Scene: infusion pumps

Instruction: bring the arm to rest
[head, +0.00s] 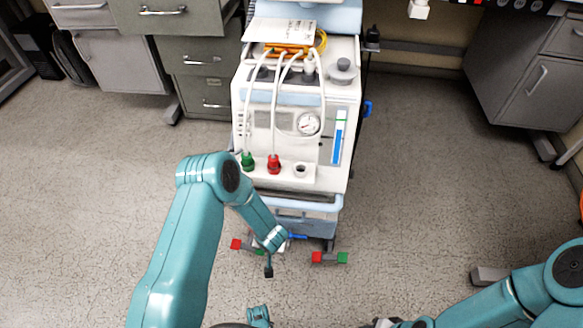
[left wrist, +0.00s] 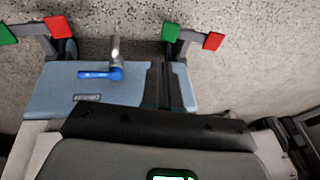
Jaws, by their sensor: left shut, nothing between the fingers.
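My left gripper (head: 268,268) hangs at the end of the left arm in the head view, pointing down in front of the medical cart's lower part. Its dark fingers (left wrist: 165,86) in the left wrist view are together and empty. The white medical cart (head: 265,135) stands upright in the middle, with a gauge, pale tubes and red and green plugs on its front. My right arm comes in at the lower right of the head view; its hand end is mostly cut off by the bottom edge, so its fingers cannot be made out.
The cart's base has red and green wheel tabs (head: 318,257) and a blue pedal (left wrist: 100,73). A grey drawer cabinet (head: 205,83) stands at the back left, another (head: 530,75) at the back right. Open speckled floor (head: 420,190) lies right of the cart.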

